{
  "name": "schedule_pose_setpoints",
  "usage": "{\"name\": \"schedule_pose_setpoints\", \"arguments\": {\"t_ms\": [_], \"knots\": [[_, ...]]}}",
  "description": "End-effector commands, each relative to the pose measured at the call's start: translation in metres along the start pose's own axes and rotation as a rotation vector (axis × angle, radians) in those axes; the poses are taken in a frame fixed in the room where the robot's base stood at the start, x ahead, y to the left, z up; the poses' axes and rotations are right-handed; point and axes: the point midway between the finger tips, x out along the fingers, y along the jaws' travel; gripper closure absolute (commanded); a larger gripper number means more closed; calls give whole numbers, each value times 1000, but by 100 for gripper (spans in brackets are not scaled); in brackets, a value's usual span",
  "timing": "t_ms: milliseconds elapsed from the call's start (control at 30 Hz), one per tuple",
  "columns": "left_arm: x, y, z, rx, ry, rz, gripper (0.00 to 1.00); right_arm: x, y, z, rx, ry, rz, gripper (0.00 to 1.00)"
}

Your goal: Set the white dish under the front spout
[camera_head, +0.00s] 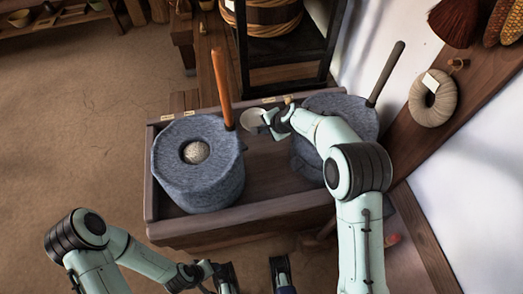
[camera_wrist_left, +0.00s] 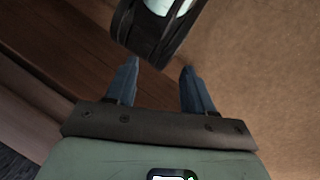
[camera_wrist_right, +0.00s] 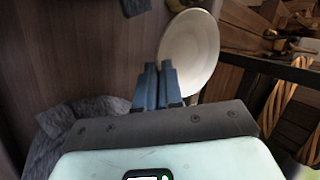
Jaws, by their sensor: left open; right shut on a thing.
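The white dish (camera_head: 252,119) is held at its rim by my right gripper (camera_head: 268,121), between the two querns toward the back of the wooden bin. In the right wrist view the pale, shallow dish (camera_wrist_right: 195,50) shows beyond the closed fingertips (camera_wrist_right: 158,68). The left quern (camera_head: 198,175) is grey stone with an orange handle and grain-like stuff in its middle. The right quern (camera_head: 345,107) has a dark handle and is partly hidden by my right arm. I cannot make out a spout clearly. My left gripper (camera_wrist_left: 158,70) is open and empty, low at the front.
The wooden bin's front edge (camera_head: 250,213) rises between my left gripper and the querns. A dark stand with a basket (camera_head: 268,17) is behind. A wall board with a rope ring (camera_head: 433,98) is at right. Open floor (camera_head: 70,120) lies at left.

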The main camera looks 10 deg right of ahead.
Motion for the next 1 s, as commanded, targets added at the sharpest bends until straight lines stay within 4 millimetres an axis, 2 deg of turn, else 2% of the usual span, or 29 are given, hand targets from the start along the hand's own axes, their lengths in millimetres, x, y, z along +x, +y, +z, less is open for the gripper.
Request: {"name": "schedule_pose_setpoints", "arguments": {"t_ms": [33, 200, 300, 433, 667, 900, 1000], "knots": [[10, -4, -9, -3, 23, -2, 47, 17, 14, -2, 3, -2, 7, 100], [28, -11, -37, -9, 102, -7, 47, 55, 40, -4, 3, -3, 5, 100], [36, -14, -52, -12, 143, -10, 47, 74, 53, -6, 3, -3, 4, 100], [41, -18, -66, -15, 182, -13, 47, 90, 65, -8, 0, -2, 3, 100], [49, -25, -56, -24, 148, -26, 47, 102, 73, -8, -1, -2, 2, 100], [68, -43, -36, -45, 80, -56, 47, 130, 93, -11, 1, -2, 2, 100], [68, -45, -34, -47, 73, -58, 47, 131, 93, -11, -1, -2, 1, 100]]}}
